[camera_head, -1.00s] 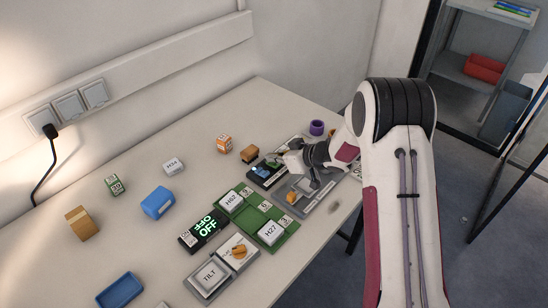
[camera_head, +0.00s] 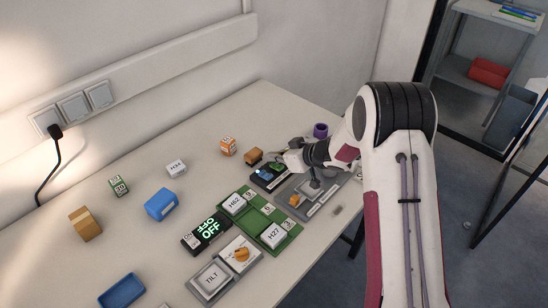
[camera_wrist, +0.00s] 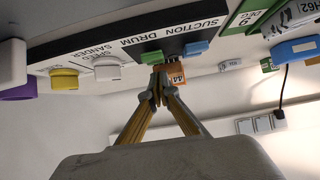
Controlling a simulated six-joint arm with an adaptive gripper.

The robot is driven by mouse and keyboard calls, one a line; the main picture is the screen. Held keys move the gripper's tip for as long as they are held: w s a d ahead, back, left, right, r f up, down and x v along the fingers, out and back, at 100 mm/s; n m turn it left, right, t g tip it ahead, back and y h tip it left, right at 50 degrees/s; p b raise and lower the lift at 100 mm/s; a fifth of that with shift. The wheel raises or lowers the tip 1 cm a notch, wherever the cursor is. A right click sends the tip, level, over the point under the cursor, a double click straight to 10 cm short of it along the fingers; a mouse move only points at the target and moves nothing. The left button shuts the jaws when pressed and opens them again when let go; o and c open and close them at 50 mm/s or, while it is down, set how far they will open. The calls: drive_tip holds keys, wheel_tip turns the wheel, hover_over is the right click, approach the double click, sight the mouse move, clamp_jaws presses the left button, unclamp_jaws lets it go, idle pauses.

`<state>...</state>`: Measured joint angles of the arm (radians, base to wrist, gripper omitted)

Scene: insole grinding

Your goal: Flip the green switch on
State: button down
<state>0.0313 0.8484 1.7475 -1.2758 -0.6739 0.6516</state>
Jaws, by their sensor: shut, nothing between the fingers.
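The green switch (camera_wrist: 151,57) sits on a black panel (camera_wrist: 125,50) lettered SUCTION and DRUM, shown upside down in the wrist view. A blue switch (camera_wrist: 196,48) sits beside it on the same panel. My gripper (camera_wrist: 158,78) is shut and empty, its fingertips together right by the green switch. I cannot tell whether they touch it. I cannot tell which way the green switch is set.
A grey panel (camera_head: 318,203) lies right of the black one. A green tray (camera_head: 262,214) with labelled blocks lies nearer. An OFF display (camera_head: 207,232) is beside it. An orange cube (camera_head: 228,146), a brown block (camera_head: 253,156) and a purple ring (camera_head: 320,130) stand behind.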

sight(272, 163)
drive_tip(key=shift+w+a+r, duration=0.1)
drive_tip(key=shift+r, duration=0.7)
wheel_tip(272, 163, up, 2)
drive_tip(key=shift+w+a+r, duration=0.1)
drive_tip(key=shift+w, duration=0.05)
drive_tip(key=s+d+r, duration=0.4)
drive_tip(key=r, duration=0.4)
drive_tip(key=shift+d+f, duration=0.1)
